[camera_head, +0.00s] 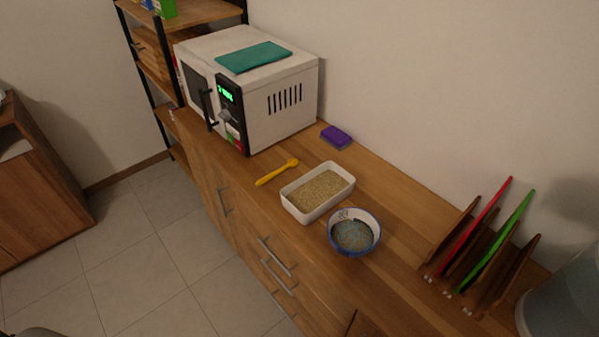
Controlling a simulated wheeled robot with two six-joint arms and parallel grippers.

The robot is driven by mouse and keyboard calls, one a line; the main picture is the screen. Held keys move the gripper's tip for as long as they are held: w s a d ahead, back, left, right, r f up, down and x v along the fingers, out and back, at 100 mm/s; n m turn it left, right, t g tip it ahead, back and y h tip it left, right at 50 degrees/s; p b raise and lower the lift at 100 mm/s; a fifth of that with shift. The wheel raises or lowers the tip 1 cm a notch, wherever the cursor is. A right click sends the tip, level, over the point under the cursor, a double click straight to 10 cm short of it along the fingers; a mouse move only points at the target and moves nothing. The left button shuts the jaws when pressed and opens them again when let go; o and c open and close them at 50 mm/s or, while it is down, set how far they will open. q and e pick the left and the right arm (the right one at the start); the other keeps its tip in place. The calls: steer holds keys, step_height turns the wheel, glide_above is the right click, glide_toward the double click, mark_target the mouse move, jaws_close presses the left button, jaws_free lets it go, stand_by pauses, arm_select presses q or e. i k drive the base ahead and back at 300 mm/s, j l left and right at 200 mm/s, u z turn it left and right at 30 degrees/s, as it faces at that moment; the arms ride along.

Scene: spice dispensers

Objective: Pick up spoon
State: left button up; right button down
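A yellow spoon (277,172) lies on the wooden counter (392,205), near its front edge. It sits between the microwave and a white rectangular dish (318,191) filled with a tan grainy substance. The spoon's wider end points to the upper right, and its other end points to the lower left toward the counter's edge. Nothing covers it, and it looks apart from the dish. Neither of my grippers shows in the head view.
A white microwave (284,98) with a teal cloth (253,56) on top stands left of the spoon. A blue-and-white bowl (354,232), a purple sponge (336,137) and a wooden rack (483,250) with red and green boards share the counter. Drawer handles (278,255) protrude in front.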

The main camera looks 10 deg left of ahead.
mark_target(293, 162)
steer(key=j+z, duration=0.25)
steer(key=z, duration=0.2)
steer(key=j+z, duration=0.3)
steer(key=z, duration=0.15)
steer(key=j+z, duration=0.6)
steer(key=z, duration=0.3)
